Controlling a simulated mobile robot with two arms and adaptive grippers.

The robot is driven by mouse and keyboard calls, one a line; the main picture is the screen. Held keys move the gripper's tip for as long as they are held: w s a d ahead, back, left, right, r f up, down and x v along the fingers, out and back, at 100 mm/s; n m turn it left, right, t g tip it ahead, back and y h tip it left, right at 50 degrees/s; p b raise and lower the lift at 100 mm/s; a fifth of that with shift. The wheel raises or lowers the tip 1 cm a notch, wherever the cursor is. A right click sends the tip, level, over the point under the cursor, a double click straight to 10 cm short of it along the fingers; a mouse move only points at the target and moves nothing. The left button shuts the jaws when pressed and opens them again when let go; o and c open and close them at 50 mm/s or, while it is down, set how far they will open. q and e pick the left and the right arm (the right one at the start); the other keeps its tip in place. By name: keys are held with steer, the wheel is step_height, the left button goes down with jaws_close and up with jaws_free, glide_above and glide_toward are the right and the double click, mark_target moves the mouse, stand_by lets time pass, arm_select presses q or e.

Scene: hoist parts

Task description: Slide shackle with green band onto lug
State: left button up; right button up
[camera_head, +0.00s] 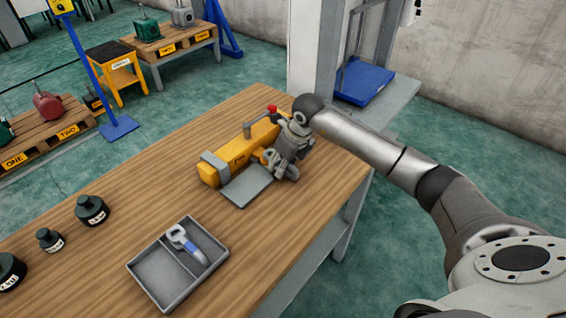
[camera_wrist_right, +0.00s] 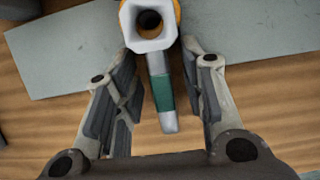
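The shackle with the green band (camera_wrist_right: 163,92) lies between the fingers of my right gripper (camera_wrist_right: 160,100) in the right wrist view. Gaps show on both sides of it, so the fingers are open around it. Its pale eye end (camera_wrist_right: 150,22) is at the top, with a yellow-orange part, likely the lug (camera_wrist_right: 178,12), close behind; how far they overlap I cannot tell. In the head view my right gripper (camera_head: 274,168) is low beside the yellow hoist body (camera_head: 232,155), over the grey plate (camera_head: 245,188), and mostly hides the shackle. My left gripper is out of view.
A grey divided tray (camera_head: 157,283) holds a shackle with a blue band (camera_head: 185,243). Several black labelled weights (camera_head: 91,210) stand at the left of the wooden table (camera_head: 140,190). A red knob (camera_head: 272,108) sticks up behind the hoist. The table between is clear.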

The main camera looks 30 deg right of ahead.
steer(key=v, duration=1.2)
